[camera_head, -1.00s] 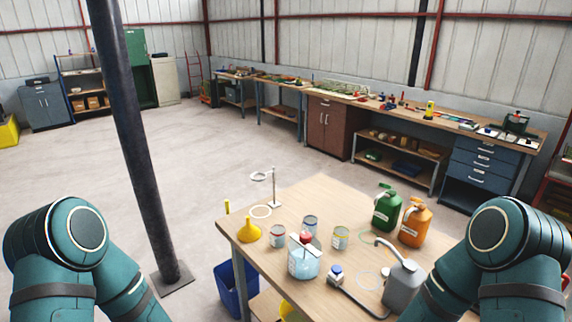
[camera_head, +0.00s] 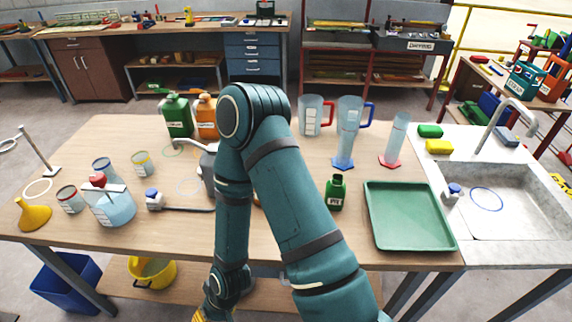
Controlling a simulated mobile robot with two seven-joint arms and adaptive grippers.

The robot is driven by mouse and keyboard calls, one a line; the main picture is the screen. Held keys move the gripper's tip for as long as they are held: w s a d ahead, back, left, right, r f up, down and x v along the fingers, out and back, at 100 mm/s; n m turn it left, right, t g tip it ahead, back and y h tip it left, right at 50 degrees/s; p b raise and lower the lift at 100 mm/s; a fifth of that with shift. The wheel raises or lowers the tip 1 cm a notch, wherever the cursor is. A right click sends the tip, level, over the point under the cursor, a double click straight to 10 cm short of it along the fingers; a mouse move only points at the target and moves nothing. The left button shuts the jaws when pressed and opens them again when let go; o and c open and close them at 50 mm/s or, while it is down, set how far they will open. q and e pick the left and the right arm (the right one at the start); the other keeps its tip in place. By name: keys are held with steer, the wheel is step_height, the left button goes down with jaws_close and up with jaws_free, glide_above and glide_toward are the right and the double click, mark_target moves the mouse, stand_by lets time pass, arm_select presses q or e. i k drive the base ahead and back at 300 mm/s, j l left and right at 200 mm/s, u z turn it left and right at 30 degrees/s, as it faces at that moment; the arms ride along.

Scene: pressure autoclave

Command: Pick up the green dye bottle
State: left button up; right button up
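A small green bottle (camera_head: 336,192) with a dark cap and a white label stands upright on the wooden table, just left of a green tray (camera_head: 374,245). Its label is too small to read surely. A larger green jug (camera_head: 178,117) with a handle stands farther back at the left, beside an orange jug (camera_head: 206,117). My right arm crosses the middle of the view, left of the small bottle and apart from it in the picture.
Clear cylinders (camera_head: 348,130) and a beaker (camera_head: 311,115) stand behind the bottle. A sink (camera_head: 520,205) with a tap adjoins at right. A grey can (camera_head: 208,172) is partly hidden by my arm.

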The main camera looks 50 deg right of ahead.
mark_target(335, 188)
steer(key=z, duration=1.95)
steer(key=l+u, duration=0.5)
